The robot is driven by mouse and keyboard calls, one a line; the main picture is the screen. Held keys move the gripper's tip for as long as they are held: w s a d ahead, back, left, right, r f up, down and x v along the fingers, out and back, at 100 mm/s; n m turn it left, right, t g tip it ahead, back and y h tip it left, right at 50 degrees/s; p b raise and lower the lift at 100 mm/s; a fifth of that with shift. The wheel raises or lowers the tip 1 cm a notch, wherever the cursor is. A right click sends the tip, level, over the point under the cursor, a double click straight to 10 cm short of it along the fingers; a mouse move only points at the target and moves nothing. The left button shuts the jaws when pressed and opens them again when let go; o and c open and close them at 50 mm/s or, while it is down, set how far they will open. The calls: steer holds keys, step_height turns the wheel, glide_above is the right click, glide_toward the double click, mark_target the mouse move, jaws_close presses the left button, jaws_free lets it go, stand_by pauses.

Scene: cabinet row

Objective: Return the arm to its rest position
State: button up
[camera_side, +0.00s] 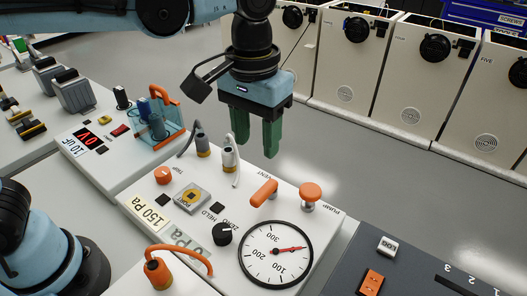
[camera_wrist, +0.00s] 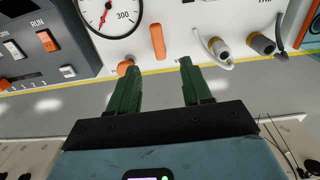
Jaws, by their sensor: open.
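My gripper (camera_side: 256,138) hangs fingers-down in the side view, its two green fingers apart with nothing between them. It is above the far edge of the white pressure panel (camera_side: 180,232), behind the grey cable connectors and near the orange vent lever (camera_side: 263,193). In the wrist view the green fingers of my gripper (camera_wrist: 157,78) are spread and empty. The vent lever (camera_wrist: 157,42) shows just beyond and between them, and the orange pump knob (camera_wrist: 125,67) shows by the left fingertip. Whether the fingers touch anything below is not visible, but they appear clear of the panel.
The dial gauge (camera_side: 276,253) faces up on the panel. A dark panel (camera_side: 340,280) with a LOG button (camera_side: 387,246) lies at the lower right. White cabinets (camera_side: 350,60) stand in a row behind. The grey floor (camera_side: 350,160) between is clear.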

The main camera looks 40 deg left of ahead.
steer(key=s+a+f+t, duration=0.2)
steer(key=a+t, duration=0.1)
steer(key=a, duration=0.6)
steer(key=s+a+f+t, duration=0.2)
steer(key=a+f+t, duration=0.1)
steer(key=a, duration=0.6)
steer(key=shift+a+f+t, duration=0.2)
steer(key=shift+f+t, duration=0.1)
steer(key=shift+t, duration=0.2)
